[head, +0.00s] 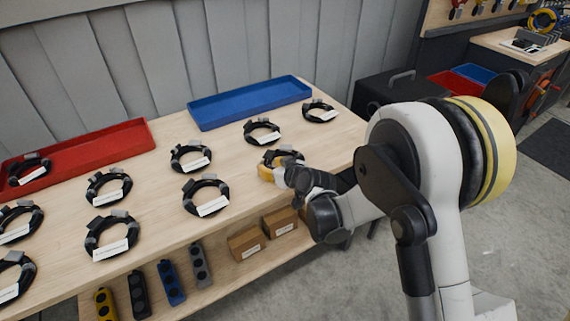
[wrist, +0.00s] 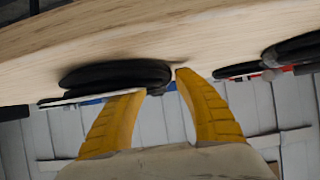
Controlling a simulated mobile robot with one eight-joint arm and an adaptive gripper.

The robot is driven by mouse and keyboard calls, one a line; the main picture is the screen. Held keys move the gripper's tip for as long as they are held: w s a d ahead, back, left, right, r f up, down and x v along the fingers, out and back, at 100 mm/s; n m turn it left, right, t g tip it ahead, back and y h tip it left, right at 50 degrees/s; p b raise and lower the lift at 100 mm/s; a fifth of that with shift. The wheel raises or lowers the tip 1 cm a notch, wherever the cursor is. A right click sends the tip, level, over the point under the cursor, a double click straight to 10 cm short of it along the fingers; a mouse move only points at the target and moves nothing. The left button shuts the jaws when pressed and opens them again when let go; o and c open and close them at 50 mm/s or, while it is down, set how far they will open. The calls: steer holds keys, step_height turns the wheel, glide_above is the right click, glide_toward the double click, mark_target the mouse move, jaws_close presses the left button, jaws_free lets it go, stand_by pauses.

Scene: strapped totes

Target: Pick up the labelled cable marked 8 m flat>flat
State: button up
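Several coiled black cables with white labels lie on the wooden table, such as one at the front (head: 206,197) and one at the back (head: 262,133). The label print is too small to read, so I cannot tell which is marked 8 m flat>flat. My gripper (head: 268,163) is low at the coil near the table's right front, partly hiding it. In the wrist view my gripper's yellow fingers (wrist: 158,82) are apart, one in front of that black coil (wrist: 112,74) and its white label, the other just past its right edge. I cannot tell whether they touch it.
A red tray (head: 135,137) with a coil at its left end and an empty blue tray (head: 250,103) stand at the back. A lower shelf holds cardboard boxes (head: 247,242) and power strips (head: 170,283). Another coil (wrist: 295,50) shows at the right in the wrist view.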

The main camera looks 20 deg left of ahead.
jaws_close()
steer(key=shift+r, duration=0.15)
